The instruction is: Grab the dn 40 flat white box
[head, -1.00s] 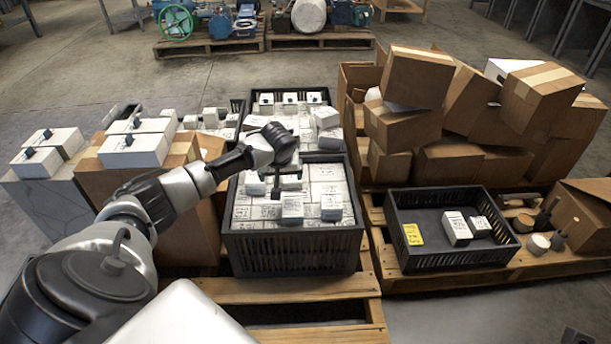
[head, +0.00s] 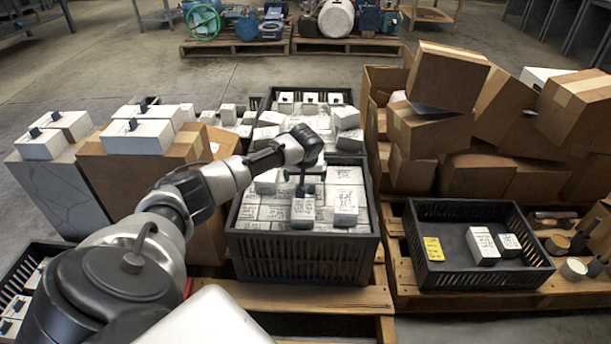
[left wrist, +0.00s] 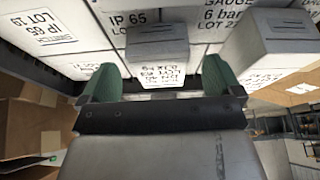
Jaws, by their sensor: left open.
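My left gripper (head: 305,175) is over the front part of a black slatted crate (head: 300,262) full of white labelled boxes. In the left wrist view my left gripper (left wrist: 158,68) is open, its green fingers wide apart. A grey-white box (left wrist: 158,35) shows between and beyond the fingers, its label partly legible with "LOT" and what looks like "DN 40". In the head view a white box (head: 303,214) stands just below the gripper; I cannot tell whether the fingers touch it. Another raised box (head: 346,207) stands to its right. My right gripper is not in view.
A second full crate (head: 338,95) stands behind. A black crate (head: 482,292) with two white boxes and a yellow label is at right. Brown cartons (head: 478,175) pile up behind it. White boxes on cartons (head: 137,137) stand at left, near my arm.

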